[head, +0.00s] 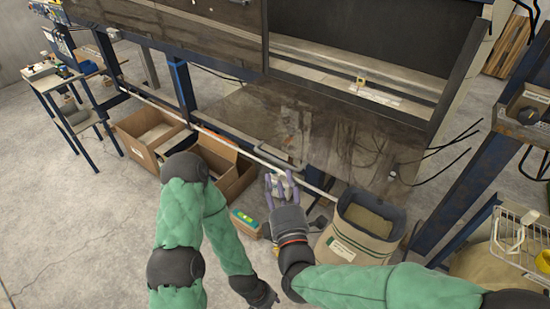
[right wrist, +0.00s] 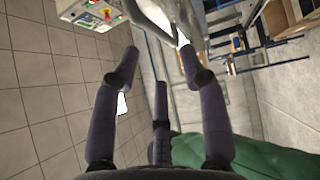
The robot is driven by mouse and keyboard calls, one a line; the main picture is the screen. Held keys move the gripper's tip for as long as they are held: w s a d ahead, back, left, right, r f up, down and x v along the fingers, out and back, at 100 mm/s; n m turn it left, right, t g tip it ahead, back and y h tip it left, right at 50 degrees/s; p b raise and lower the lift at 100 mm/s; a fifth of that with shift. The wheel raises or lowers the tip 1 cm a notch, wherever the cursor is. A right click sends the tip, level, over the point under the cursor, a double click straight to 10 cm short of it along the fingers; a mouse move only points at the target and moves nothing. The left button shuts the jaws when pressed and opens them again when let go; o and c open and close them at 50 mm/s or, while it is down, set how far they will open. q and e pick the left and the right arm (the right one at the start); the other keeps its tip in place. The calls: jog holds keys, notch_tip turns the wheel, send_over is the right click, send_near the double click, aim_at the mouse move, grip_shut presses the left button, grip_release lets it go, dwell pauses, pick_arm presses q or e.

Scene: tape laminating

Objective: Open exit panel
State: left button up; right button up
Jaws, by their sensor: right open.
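A dark, smoky panel (head: 345,130) sits below an opening in the front of the machine. A dark bar handle (head: 280,157) is on its lower edge, left of the panel's middle. My right gripper (head: 280,183) is just below and in front of this handle. In the right wrist view, the right gripper (right wrist: 157,62) has its fingers spread with nothing between their tips. A pale grey curved part lies just beyond those tips; I cannot tell whether they touch it. My left gripper (head: 262,295) hangs low at the bottom middle, apart from the panel; its fingers are unclear.
Open cardboard boxes (head: 150,132) stand on the floor under the machine at left. A beige sack-like bin (head: 358,235) is right of my right gripper. A small table (head: 55,82) stands far left. A wire basket (head: 520,240) is at right. Floor at lower left is clear.

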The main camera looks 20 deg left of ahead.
aim_at(275, 161)
jog(key=b+x, duration=0.1)
jog(key=x, duration=0.7)
jog(key=shift+w+a+f+b, duration=0.1)
jog(key=shift+w+b, duration=0.2)
jog(key=shift+b, duration=0.1)
grip_shut()
